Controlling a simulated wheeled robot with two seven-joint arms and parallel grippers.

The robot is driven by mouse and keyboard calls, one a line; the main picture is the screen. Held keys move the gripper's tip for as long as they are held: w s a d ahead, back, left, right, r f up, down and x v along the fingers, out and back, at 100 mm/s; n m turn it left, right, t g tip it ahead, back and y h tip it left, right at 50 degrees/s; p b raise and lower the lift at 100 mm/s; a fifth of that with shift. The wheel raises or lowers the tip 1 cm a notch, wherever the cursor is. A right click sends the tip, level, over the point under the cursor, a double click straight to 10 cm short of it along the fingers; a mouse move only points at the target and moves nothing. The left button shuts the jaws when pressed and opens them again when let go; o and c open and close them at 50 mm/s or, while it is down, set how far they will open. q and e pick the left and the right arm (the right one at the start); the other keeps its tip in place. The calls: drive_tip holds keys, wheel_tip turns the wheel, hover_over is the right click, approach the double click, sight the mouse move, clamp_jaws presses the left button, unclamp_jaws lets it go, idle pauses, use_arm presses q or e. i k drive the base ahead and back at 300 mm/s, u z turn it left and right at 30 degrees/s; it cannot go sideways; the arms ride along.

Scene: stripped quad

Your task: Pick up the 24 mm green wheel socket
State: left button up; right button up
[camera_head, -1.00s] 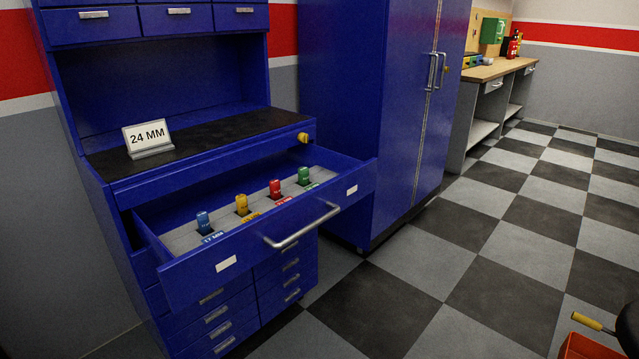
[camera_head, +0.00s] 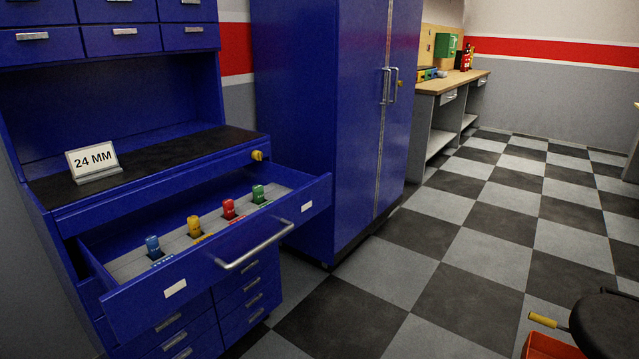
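The green wheel socket (camera_head: 258,194) stands upright at the right end of a row in the open drawer (camera_head: 200,268) of a blue cabinet. To its left in the row stand a red socket (camera_head: 229,208), a yellow socket (camera_head: 194,226) and a blue socket (camera_head: 153,246). Small labels lie in front of the sockets, too small to read. A sign (camera_head: 92,160) reading "24 MM" stands on the cabinet's black top. Neither of my grippers is in view.
The drawer's handle (camera_head: 255,245) sticks out in front. A tall blue cabinet (camera_head: 320,110) stands right of the drawer. A black round seat (camera_head: 605,322) and an orange box (camera_head: 550,346) are at the lower right. The checkered floor between is clear.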

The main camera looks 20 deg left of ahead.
sight(258, 190)
drive_tip(key=z, duration=0.05)
drive_tip(key=i, duration=1.15)
drive_tip(key=u, duration=0.25)
